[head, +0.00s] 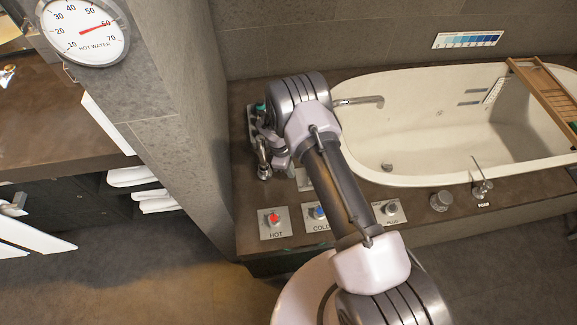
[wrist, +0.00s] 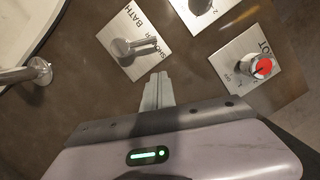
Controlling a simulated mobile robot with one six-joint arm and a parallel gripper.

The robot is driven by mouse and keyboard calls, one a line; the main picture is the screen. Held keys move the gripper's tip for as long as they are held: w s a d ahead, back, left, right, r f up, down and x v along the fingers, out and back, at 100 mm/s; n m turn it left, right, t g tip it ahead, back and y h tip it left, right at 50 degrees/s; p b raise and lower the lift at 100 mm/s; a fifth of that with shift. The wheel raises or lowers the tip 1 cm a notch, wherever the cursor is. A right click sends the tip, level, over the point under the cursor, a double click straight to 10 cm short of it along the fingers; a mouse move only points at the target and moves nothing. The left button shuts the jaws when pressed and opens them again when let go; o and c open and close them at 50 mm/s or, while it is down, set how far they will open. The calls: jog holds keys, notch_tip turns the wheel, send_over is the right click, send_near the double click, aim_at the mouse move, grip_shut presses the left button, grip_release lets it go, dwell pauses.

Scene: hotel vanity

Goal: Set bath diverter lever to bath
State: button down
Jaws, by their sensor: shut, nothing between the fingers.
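The diverter plate (wrist: 122,62) shows in the wrist view with BATH and SHOWER lettering. Its metal lever (wrist: 135,46) points to the right in that view and partly covers the SHOWER word. BATH stands above the lever in the picture. My gripper (wrist: 158,78) is shut and empty, with its tips just below the plate's lower right edge in the picture, close to the lever's end. I cannot tell whether they touch the plate. In the head view my arm mostly hides the diverter.
The red HOT knob (wrist: 261,66) and its plate lie right of my fingers; it also shows in the head view (head: 274,219). The blue COLD knob (head: 319,212) is beside it. The bathtub (head: 400,140), its spout (head: 362,100) and a wooden tray (head: 545,90) lie beyond.

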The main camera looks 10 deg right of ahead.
jog(key=shift+x, duration=1.2)
jog(key=shift+s+d+f+b, duration=0.1)
jog(key=shift+s+d+b, duration=0.15)
jog(key=shift+d, duration=0.35)
jog(key=shift+s+d+b, duration=0.15)
jog(key=shift+s+d, duration=0.15)
jog(key=shift+d, duration=0.3)
jog(key=shift+s+d, duration=0.25)
jog(key=shift+d, duration=0.25)
jog(key=n, duration=0.1)
jog(key=s+d+n, duration=0.1)
jog(key=shift+n, duration=0.3)
jog(key=n, duration=0.1)
jog(key=d+n+t, duration=0.1)
jog(key=shift+s+n+p, duration=0.3)
jog(key=shift+n, duration=0.1)
jog(key=d+n, duration=0.2)
jog(key=n, duration=0.1)
jog(key=shift+s+f+n+t+b, duration=0.1)
jog(key=shift+s+n+t+b, duration=0.1)
jog(key=shift+n+t+b, duration=0.15)
jog(key=shift+d, duration=0.3)
